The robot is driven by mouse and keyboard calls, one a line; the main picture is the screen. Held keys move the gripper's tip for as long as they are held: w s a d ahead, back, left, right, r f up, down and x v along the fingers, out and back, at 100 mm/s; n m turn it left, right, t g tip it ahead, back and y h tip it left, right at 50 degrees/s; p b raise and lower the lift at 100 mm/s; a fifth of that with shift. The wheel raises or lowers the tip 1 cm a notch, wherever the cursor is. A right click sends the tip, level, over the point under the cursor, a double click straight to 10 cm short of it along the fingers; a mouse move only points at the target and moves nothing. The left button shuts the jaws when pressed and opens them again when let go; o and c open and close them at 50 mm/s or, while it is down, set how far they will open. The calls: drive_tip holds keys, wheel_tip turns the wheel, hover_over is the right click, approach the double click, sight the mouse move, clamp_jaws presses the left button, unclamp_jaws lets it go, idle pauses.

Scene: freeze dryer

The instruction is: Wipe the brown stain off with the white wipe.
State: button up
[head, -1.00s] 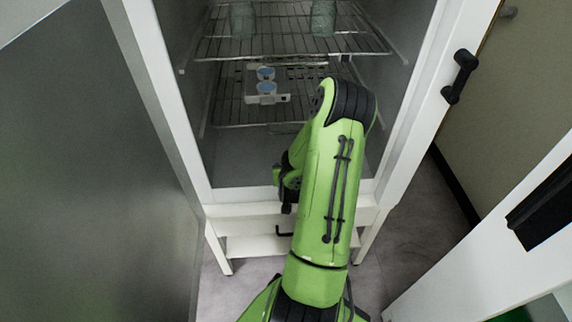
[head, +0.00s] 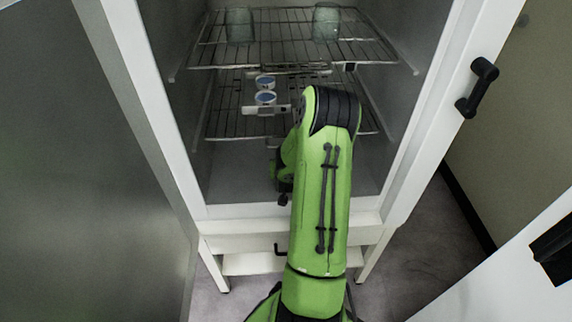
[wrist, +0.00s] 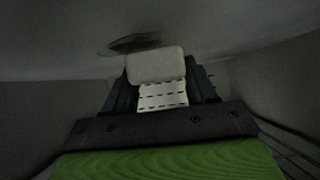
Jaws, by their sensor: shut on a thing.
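My gripper (wrist: 158,78) is shut on the white wipe (wrist: 156,64), which shows as a pale block between the fingers in the wrist view. The brown stain (wrist: 131,42) is a dark patch on the grey surface just beyond the wipe, partly hidden behind its upper edge. I cannot tell whether the wipe touches that surface. In the head view my green arm reaches into the open cabinet, low over its floor, and hides most of the gripper. The wipe and the stain do not show there.
The freeze dryer (head: 402,150) stands open. Above the arm are wire shelves (head: 290,52), with two glass vessels (head: 326,22) on the upper one and a white holder with blue-topped round items (head: 265,97) on the lower. Side walls bound the space.

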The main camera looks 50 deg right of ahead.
drive_tip(key=shift+f, duration=0.8)
idle(0.4)
